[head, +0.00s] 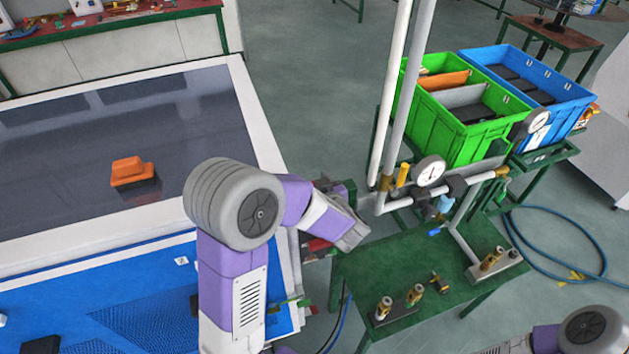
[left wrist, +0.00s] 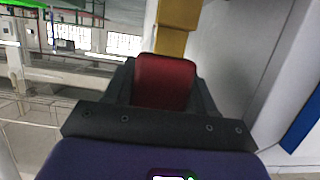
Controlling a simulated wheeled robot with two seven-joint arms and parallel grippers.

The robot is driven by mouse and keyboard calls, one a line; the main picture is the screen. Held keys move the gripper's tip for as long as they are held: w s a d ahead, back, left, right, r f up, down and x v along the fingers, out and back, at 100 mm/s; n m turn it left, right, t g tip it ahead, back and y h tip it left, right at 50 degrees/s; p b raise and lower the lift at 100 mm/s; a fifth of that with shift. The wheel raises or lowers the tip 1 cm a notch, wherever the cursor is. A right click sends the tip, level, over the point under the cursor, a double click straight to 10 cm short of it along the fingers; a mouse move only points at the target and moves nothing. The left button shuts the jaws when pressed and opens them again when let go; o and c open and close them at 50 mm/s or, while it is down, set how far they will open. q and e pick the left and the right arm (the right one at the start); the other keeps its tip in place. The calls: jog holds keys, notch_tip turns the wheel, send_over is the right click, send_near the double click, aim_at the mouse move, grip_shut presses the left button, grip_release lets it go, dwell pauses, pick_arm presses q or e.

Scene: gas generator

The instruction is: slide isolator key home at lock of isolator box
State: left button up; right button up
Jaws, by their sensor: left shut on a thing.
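A red block-like piece (left wrist: 165,80), which looks like the isolator key's handle, sits between the dark fingers of my left gripper (left wrist: 164,88). The gripper is shut on it in the left wrist view. A yellow-ochre upright part (left wrist: 174,36) shows just beyond the red piece; I cannot tell if they touch. My right gripper is out of view.
The green stand (head: 395,265) carries pipes, a gauge (head: 429,170) and brass fittings. A green crate (head: 455,125) and a blue crate (head: 535,85) are behind. An orange piece (head: 132,171) lies on the dark bench top. A pale panel (left wrist: 225,60) is close in the wrist view.

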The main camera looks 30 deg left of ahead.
pick_arm(q)
jog(key=shift+f+b, duration=0.6)
jog(key=shift+f, duration=0.4)
jog(key=o, duration=1.2)
jog(key=shift+c, duration=0.2)
jog(key=p+v, duration=0.1)
jog(key=v, duration=0.6)
jog(key=shift+s+d, duration=0.2)
jog(key=shift+r, duration=0.2)
